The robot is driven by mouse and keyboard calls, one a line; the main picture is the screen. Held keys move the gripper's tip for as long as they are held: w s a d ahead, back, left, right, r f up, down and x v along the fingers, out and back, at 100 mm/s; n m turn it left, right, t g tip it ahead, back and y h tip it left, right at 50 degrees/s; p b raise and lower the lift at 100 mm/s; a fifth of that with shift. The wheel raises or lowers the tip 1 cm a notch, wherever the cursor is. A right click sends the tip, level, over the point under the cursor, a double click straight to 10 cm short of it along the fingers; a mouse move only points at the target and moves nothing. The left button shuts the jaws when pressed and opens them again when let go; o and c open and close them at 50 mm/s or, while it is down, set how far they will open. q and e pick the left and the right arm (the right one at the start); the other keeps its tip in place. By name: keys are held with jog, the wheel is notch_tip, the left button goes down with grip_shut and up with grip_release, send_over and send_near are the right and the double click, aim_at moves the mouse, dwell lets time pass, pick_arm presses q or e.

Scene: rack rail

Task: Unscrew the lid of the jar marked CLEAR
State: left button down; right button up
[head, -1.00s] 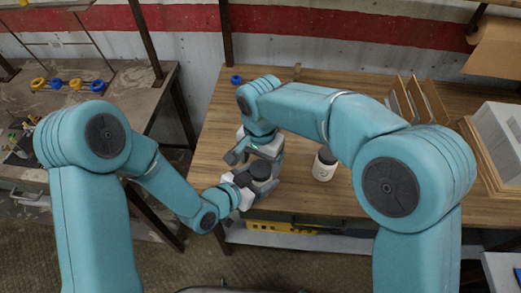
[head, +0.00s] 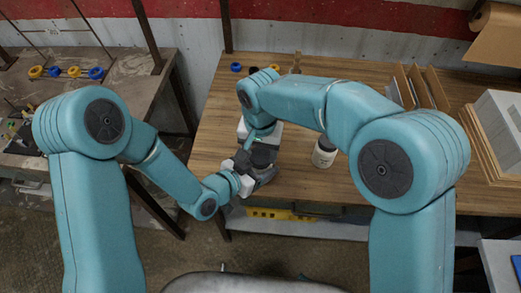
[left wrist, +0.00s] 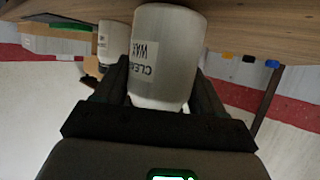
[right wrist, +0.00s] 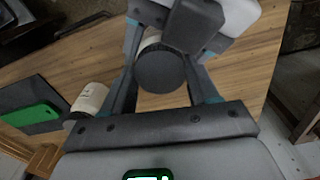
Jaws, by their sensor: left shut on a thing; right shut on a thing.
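A white jar (left wrist: 165,50) with a label reading CLEAR WAX, inverted in the left wrist view, is between the fingers of my left gripper (left wrist: 160,76). My left gripper (head: 244,180) is shut on its body at the near edge of the wooden table. The jar's dark round lid (right wrist: 161,70) is between the fingers of my right gripper (right wrist: 163,62), which is shut on it from above. In the head view the grippers hide most of this jar. A second white jar (head: 324,152) with a dark lid stands to the right; its label is unreadable.
Upright dividers (head: 425,88) and a grey box (head: 498,125) stand at the table's right. A small blue ring (head: 236,67) lies at the back left. The left bench (head: 130,90) holds blue and yellow rings. Wooden table between the second jar and the dividers is partly clear.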

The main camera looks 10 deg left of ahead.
jog(key=o, duration=1.2)
jog(key=shift+c, duration=0.2)
jog(key=shift+r, duration=2.25)
jog(key=shift+c, duration=0.3)
notch_tip(320, 180, up, 3)
jog(key=m, duration=0.2)
jog(key=shift+r+m, duration=0.1)
jog(key=shift+m, duration=0.3)
jog(key=shift+c, duration=0.2)
notch_tip(320, 180, down, 8)
jog(key=shift+r, duration=0.1)
jog(key=shift+c, duration=0.3)
